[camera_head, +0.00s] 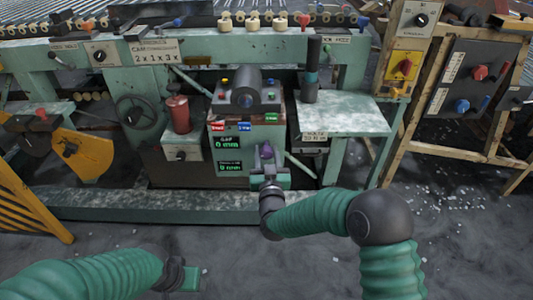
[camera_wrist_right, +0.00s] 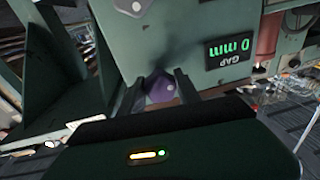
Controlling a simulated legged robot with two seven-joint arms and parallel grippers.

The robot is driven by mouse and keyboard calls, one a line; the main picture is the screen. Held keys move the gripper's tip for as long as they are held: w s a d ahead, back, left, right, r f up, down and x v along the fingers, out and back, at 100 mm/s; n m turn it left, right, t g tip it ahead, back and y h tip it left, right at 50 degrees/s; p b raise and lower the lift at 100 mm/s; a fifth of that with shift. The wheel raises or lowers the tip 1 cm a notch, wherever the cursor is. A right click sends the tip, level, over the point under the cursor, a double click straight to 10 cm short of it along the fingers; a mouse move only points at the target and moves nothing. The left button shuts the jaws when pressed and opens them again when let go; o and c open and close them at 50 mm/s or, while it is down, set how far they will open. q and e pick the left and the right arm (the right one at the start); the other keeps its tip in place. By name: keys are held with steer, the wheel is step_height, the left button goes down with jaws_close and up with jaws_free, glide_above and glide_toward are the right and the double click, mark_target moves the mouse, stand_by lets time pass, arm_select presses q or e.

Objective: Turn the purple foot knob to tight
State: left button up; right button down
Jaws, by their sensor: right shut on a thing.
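The purple knob (camera_wrist_right: 160,90) is on the green machine face, low beside the "GAP 0 mm" display. In the wrist view the two dark fingers of my right gripper (camera_wrist_right: 158,82) stand one on each side of it, shut on it. In the head view the knob (camera_head: 266,152) shows small at the end of my right gripper (camera_head: 268,163), which partly hides it. My left gripper (camera_head: 178,276) is low at the left in the head view, away from the machine, and its fingers cannot be made out.
A green display panel (camera_head: 230,143) reads 0 mm, left of the knob. A red cylinder (camera_head: 178,114) and a handwheel (camera_head: 135,112) are further left. A pale green table (camera_head: 345,116) stands to the right. A green base rail (camera_head: 130,206) crosses in front. The floor before it is open.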

steer(key=m, duration=0.4)
steer(key=shift+s+a+f+m+h, duration=0.1)
steer(key=shift+f+m+h, duration=0.2)
steer(key=shift+m, duration=0.1)
steer(key=m+h, duration=0.1)
steer(key=m, duration=0.5)
steer(key=m+h, duration=0.1)
steer(key=m, duration=0.5)
steer(key=shift+f, duration=0.1)
steer(key=shift+m+h, duration=0.3)
steer(key=shift+m, duration=1.9)
steer(key=c, duration=1.1)
jaws_free()
steer(key=shift+o, duration=1.1)
steer(key=shift+r, duration=0.2)
